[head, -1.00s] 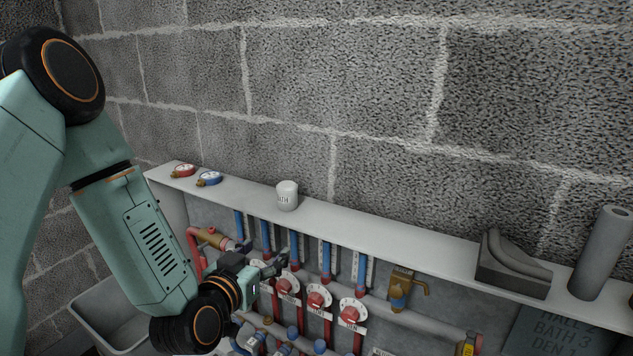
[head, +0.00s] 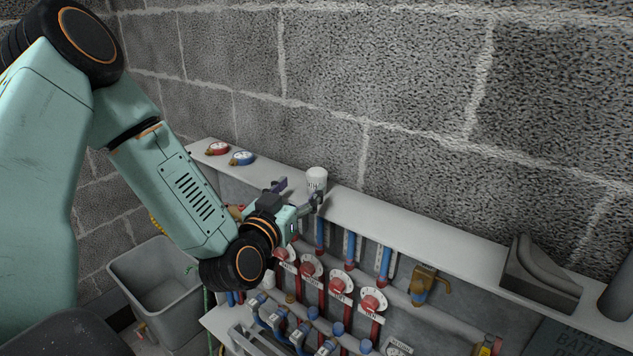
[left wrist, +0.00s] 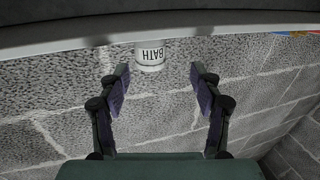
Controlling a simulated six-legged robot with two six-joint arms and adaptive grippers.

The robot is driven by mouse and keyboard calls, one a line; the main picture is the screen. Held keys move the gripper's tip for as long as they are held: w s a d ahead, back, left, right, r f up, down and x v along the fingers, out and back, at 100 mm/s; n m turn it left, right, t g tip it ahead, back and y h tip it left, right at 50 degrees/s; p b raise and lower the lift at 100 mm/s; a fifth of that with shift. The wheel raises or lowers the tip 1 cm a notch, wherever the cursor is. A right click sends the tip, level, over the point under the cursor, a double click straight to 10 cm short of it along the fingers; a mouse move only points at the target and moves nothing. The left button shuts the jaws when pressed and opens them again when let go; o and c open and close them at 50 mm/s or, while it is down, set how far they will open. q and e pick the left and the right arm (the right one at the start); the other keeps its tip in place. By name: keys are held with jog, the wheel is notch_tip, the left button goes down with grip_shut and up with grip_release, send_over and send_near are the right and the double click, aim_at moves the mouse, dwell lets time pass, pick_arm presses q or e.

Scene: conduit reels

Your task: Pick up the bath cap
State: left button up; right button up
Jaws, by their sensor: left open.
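The bath cap (head: 316,178) is a small white cylinder standing upright on the light shelf (head: 385,220) above the pipe manifold. It also shows in the left wrist view (left wrist: 150,57), where its BATH label appears upside down. My left gripper (head: 298,193) is open and empty in front of the cap, close to the shelf's front edge. One finger overlaps the cap's lower part in the head view. In the left wrist view the cap lies just beyond the fingertips (left wrist: 160,76), between their lines and nearer the left finger. My right gripper is not in view.
A red gauge (head: 217,148) and a blue gauge (head: 242,158) lie at the shelf's left end. A grey curved block (head: 540,277) sits on the right. Red-handled valves (head: 343,281) and pipes are below the gripper. A grey bin (head: 165,285) stands lower left. A block wall rises behind.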

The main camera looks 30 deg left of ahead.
aim_at(316, 176)
pick_arm(q)
jog(key=w, duration=0.1)
jog(key=w+r, duration=0.1)
jog(key=w+d, duration=0.1)
jog(key=w, duration=0.1)
jog(key=shift+r, duration=0.15)
jog(key=shift+w+a+f, duration=0.1)
jog(key=shift+w+a, duration=0.15)
jog(key=shift+w, duration=0.35)
jog(key=shift+w+a+f, duration=0.1)
jog(key=shift+w+a, duration=0.15)
jog(key=shift+w, duration=0.3)
jog(key=shift+w+a, duration=0.2)
jog(key=shift+d+r, duration=0.2)
jog(key=shift+d, duration=0.15)
jog(key=c, duration=0.3)
jog(key=shift+a+f, duration=0.15)
jog(key=shift+a, duration=0.15)
jog(key=shift+c, duration=1.4)
jog(key=shift+d, duration=0.3)
jog(key=c, duration=0.6)
jog(key=shift+a, duration=0.15)
jog(key=shift+c, duration=0.4)
jog(key=shift+a, duration=0.1)
